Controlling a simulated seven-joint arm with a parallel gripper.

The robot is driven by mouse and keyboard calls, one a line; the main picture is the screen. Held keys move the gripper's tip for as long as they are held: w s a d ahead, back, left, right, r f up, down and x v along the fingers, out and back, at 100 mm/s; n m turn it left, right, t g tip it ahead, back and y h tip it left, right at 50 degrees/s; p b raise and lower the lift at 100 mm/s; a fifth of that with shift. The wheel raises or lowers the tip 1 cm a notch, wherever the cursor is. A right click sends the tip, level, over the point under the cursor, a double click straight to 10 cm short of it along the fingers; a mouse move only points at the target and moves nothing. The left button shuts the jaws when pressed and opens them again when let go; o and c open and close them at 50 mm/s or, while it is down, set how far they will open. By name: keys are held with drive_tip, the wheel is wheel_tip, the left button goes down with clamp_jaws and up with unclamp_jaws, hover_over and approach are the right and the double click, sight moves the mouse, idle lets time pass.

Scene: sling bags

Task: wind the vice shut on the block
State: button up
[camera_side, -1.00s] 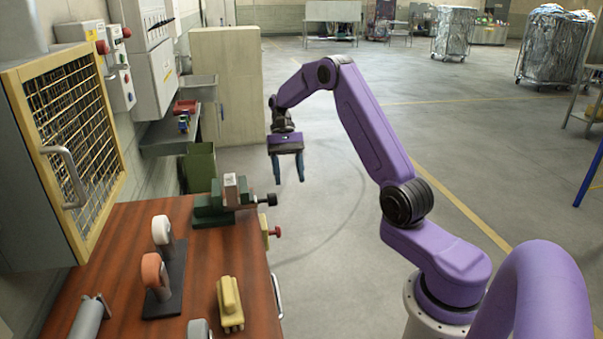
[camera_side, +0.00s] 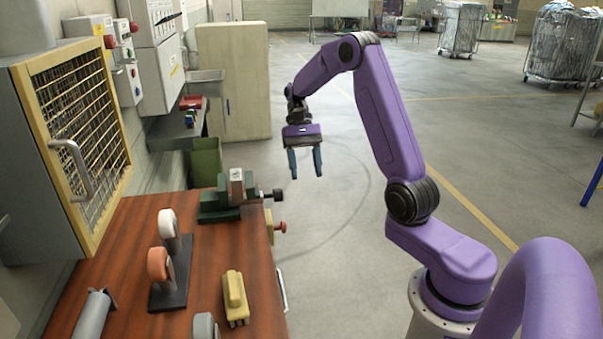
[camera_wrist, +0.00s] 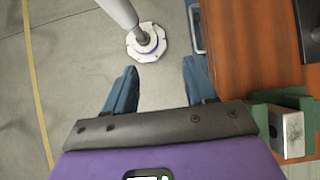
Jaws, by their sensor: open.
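The green vice (camera_side: 222,208) stands at the far right corner of the wooden bench. A grey metal block (camera_side: 237,188) sits upright between its jaws; I cannot tell how tightly. The vice's dark screw end (camera_side: 277,194) sticks out to the right past the bench edge. My gripper (camera_side: 306,175) is open and empty in the air, to the right of the screw end and apart from it. In the wrist view my gripper (camera_wrist: 160,82) has bare floor between its fingers. The vice (camera_wrist: 272,98) and block (camera_wrist: 293,130) show there at the lower right, partly cut off.
The wooden bench (camera_side: 125,225) carries a stand with two rings (camera_side: 172,285), a yellow piece (camera_side: 234,298) and a grey cylinder (camera_side: 93,318). A red knob (camera_side: 281,227) juts from the bench edge below the vice. A caged cabinet (camera_side: 70,140) hangs at left. Floor right of the bench is clear.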

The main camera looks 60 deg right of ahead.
sight(278, 189)
drive_tip(key=w+d+r+t+h, duration=0.2)
drive_tip(key=w+t+h, duration=0.1)
drive_tip(key=w, duration=0.3)
drive_tip(key=w+d+r+t+h, duration=0.1)
drive_tip(key=w+r+t+h, duration=0.1)
drive_tip(key=w, duration=0.4)
drive_tip(key=f, duration=1.7)
drive_tip(key=shift+s, duration=0.25)
drive_tip(key=c, duration=1)
